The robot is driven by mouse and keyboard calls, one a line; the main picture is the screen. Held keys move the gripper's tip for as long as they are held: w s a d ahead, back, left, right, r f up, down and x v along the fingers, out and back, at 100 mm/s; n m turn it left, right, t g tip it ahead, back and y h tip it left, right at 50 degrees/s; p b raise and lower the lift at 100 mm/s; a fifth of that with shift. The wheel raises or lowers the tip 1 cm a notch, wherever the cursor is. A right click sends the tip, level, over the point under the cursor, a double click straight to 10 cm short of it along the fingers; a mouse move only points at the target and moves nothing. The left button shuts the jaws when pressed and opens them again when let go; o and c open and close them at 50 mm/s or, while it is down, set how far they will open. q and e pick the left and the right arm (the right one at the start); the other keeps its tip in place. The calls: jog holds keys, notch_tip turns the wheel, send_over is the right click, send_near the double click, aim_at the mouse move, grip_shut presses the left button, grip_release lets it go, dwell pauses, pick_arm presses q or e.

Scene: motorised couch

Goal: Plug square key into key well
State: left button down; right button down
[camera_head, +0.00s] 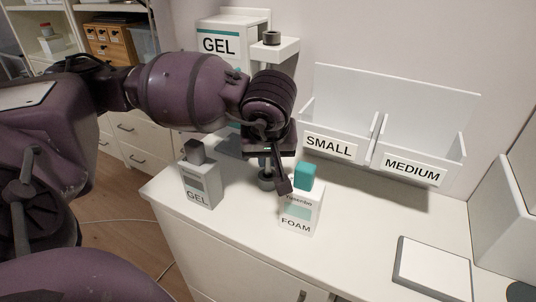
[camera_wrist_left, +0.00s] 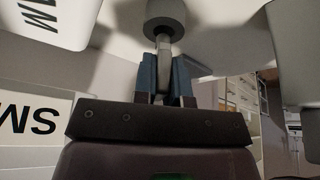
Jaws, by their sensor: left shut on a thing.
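My left gripper (camera_head: 266,166) points down above the white counter, between the GEL and FOAM bottles. In the left wrist view the left gripper (camera_wrist_left: 165,85) is shut on a grey stem with a wide cylindrical end (camera_wrist_left: 165,17). That grey end (camera_head: 267,183) shows below the fingers in the head view. I take the held piece for the key, but its square shape cannot be made out. I cannot pick out the key well for sure. A dark round piece (camera_head: 271,38) sits on the white bracket above my wrist. My right gripper is out of view.
The GEL bottle (camera_head: 201,187) stands left of the gripper and the FOAM bottle (camera_head: 300,212) close on its right. A GEL dispenser (camera_head: 218,62) is behind my arm. The SMALL and MEDIUM bins (camera_head: 384,150) stand against the wall. A flat tray (camera_head: 432,269) lies at the front right.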

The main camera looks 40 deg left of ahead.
pick_arm(q)
jog(key=shift+f, duration=0.35)
jog(key=shift+r, duration=0.25)
jog(key=shift+r, duration=0.15)
jog(key=shift+s, duration=0.1)
dwell(0.4)
